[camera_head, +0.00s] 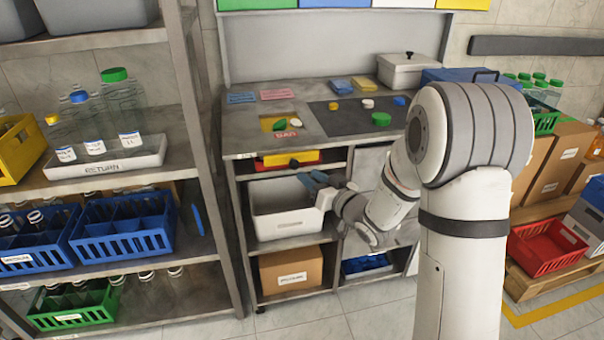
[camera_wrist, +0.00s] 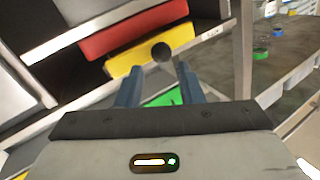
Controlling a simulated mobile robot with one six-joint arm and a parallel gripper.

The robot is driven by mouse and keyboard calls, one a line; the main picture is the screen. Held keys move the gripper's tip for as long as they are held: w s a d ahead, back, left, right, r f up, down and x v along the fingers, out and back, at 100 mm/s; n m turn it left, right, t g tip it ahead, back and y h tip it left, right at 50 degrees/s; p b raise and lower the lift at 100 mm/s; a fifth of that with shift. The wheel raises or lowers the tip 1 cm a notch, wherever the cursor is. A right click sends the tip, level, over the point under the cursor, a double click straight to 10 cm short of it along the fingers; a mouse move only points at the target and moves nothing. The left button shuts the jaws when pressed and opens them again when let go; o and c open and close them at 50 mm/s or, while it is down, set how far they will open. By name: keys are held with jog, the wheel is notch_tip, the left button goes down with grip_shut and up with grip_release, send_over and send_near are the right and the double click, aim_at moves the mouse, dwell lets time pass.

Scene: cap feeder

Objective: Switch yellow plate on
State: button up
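The yellow plate (camera_wrist: 148,54) shows in the wrist view, with a round black knob (camera_wrist: 161,52) standing out from it. A red plate (camera_wrist: 125,30) lies right beside it. My gripper (camera_wrist: 158,70) is open, its two blue fingers apart with nothing between them. The knob shows just beyond the fingertips, roughly in line with the gap; contact is not visible. In the head view the yellow plate (camera_head: 308,156) sits under the bench top, and my gripper (camera_head: 316,182) is just below and in front of it.
A green patch (camera_wrist: 160,99) shows behind the fingers in the wrist view. A white bin (camera_head: 283,222) stands on the shelf below the gripper. The bench top (camera_head: 240,139) is above, with several caps on it. A shelving rack (camera_head: 172,125) stands at the left.

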aim_at(298, 166)
jog(key=x, duration=0.6)
jog(key=shift+w, duration=0.1)
jog(key=shift+c, duration=0.2)
grip_shut()
